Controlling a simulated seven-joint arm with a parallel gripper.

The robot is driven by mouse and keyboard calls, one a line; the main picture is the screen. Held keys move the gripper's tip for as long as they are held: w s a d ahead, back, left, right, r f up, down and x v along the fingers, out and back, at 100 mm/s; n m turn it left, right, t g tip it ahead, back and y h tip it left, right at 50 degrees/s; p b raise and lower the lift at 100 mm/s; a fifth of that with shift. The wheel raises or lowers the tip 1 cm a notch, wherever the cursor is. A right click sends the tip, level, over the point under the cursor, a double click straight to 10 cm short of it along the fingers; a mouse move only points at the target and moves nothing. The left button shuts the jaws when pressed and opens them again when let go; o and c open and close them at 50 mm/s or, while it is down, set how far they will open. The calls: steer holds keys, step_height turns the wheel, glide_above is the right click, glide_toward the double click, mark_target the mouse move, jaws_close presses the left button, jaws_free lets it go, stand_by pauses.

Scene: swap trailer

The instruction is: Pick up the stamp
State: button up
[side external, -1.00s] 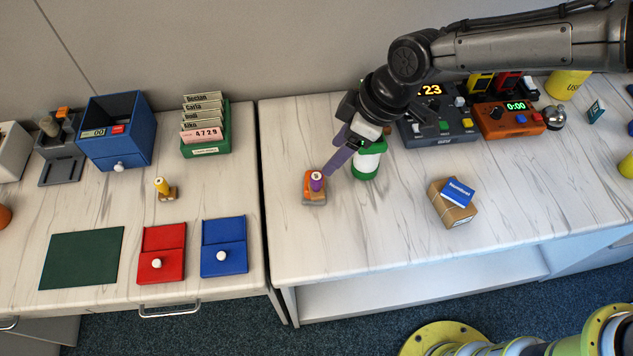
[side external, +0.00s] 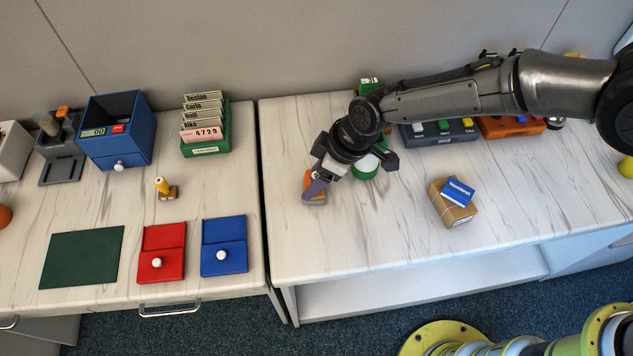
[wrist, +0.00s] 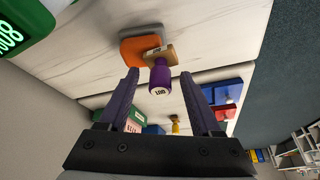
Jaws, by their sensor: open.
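The stamp with a purple handle (wrist: 159,78) and a wooden base stands at an orange and grey pad (wrist: 133,50). The pad (side external: 308,198) is near the left edge of the right table. My gripper (side external: 313,192) is over it and hides most of the stamp in the side view. In the wrist view my open gripper (wrist: 159,83) has one finger on each side of the purple handle, with gaps visible. Whether the stamp's base rests on the pad or beside it is unclear. A second stamp with a yellow handle (side external: 162,186) stands on the left table.
A green and white container (side external: 365,172) stands right behind my gripper. A brown parcel with a blue label (side external: 453,209) lies to the right. Control boxes (side external: 440,135) stand at the back. A gap separates the two tables. The front of the right table is clear.

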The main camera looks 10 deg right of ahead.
jaws_close()
steer(key=shift+r, duration=0.2)
stand_by(0.3)
